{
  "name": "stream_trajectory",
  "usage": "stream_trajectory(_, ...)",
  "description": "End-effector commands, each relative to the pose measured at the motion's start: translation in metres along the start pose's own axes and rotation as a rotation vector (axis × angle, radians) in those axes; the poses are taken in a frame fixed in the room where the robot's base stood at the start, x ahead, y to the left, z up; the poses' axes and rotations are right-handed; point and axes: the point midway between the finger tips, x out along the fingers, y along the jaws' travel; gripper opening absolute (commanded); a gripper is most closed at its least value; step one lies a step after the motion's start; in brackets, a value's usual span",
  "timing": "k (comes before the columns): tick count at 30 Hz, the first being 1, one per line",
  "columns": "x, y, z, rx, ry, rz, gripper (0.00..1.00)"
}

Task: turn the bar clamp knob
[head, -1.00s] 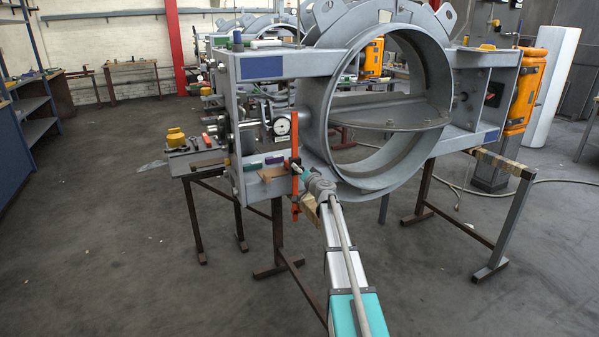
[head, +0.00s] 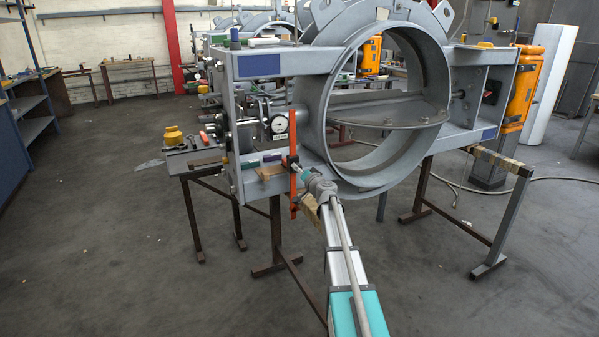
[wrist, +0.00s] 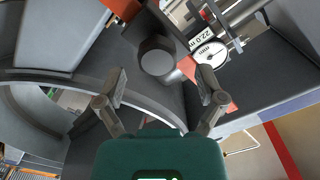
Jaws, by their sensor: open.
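The bar clamp (head: 293,178) is a thin orange upright bar at the front left of the big grey ring frame. In the wrist view, a dark round knob (wrist: 157,55) on a lighter shaft shows end-on, with orange clamp parts around it. My gripper (wrist: 162,74) is open, with one finger on each side and slightly below the knob in the picture. The fingers look apart from the knob. In the head view my gripper (head: 308,178) is beside the clamp bar; its fingers and the knob are too small to make out clearly.
A dial gauge (head: 279,123) is mounted close by the clamp and also shows in the wrist view (wrist: 208,52). The grey ring (head: 318,110) rises just right of my gripper. A small side table (head: 192,158) holds tools at left. The floor at left is open.

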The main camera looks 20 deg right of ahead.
Motion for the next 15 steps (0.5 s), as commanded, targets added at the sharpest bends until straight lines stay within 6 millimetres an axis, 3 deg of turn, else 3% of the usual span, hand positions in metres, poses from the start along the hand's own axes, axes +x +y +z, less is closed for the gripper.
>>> stream_trajectory(7,-0.005,0.0,0.0,0.0,0.0,0.0,0.88)
stream_trajectory(15,-0.023,-0.001,0.0,0.0,0.0,0.0,0.88)
